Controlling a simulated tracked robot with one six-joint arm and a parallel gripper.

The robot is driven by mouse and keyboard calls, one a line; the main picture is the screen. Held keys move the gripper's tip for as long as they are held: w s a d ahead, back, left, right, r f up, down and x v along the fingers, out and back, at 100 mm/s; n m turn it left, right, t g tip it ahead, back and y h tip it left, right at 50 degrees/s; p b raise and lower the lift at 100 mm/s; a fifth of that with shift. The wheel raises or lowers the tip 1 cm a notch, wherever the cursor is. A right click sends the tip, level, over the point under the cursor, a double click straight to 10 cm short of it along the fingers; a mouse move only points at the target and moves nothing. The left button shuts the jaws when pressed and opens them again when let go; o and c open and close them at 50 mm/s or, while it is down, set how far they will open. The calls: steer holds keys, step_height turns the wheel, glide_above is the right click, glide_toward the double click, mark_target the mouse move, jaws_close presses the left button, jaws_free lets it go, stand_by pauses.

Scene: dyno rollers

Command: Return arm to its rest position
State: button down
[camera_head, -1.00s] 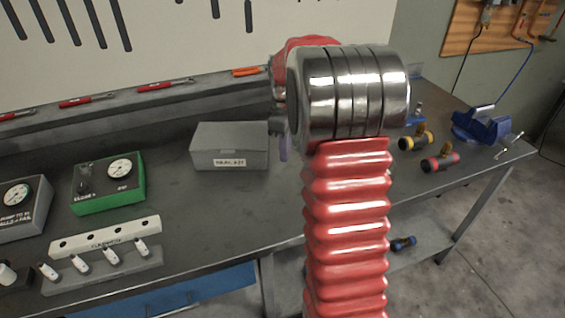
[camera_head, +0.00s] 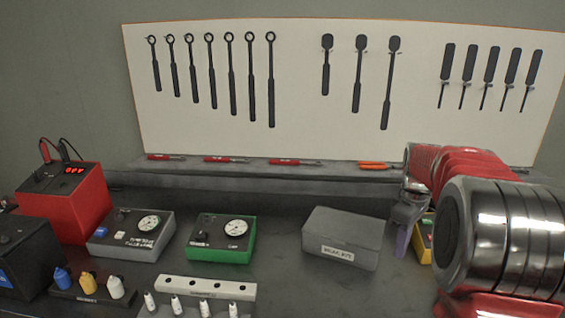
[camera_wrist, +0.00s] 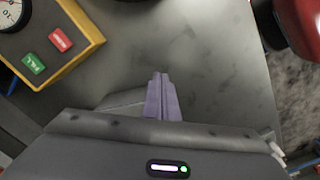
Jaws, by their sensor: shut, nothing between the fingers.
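My arm, with its red bellows sleeve and polished metal joint, fills the right side of the head view. My gripper (camera_head: 403,243) hangs down from it, just right of the grey lidded box (camera_head: 345,238) on the bench. In the wrist view the purple-grey fingers of my gripper (camera_wrist: 160,80) are pressed together with nothing between them. They point over bare dark bench top (camera_wrist: 205,70). In the head view much of the gripper is hidden behind the arm, and its height above the bench is hard to judge.
A yellow-edged gauge box (camera_wrist: 55,45) with red and green buttons lies left of the fingers in the wrist view. A green gauge box (camera_head: 221,239), a grey gauge box (camera_head: 132,235) and a red power box (camera_head: 68,203) stand along the bench. Wrenches hang on the white board (camera_head: 300,80).

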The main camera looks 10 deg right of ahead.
steer(key=s+a+r+m+t, duration=0.2)
steer(key=s+a+m, duration=0.1)
steer(key=s+a, duration=0.8)
steer(key=s+a+r+m+t, duration=0.2)
steer(key=s+a+m+t, duration=0.1)
steer(key=s+a, duration=0.8)
steer(key=a, duration=0.3)
steer(key=shift+s+a+r+m+t, duration=0.2)
steer(key=shift+s+r+m+t, duration=0.1)
steer(key=shift+s+r+m, duration=0.1)
stand_by(0.9)
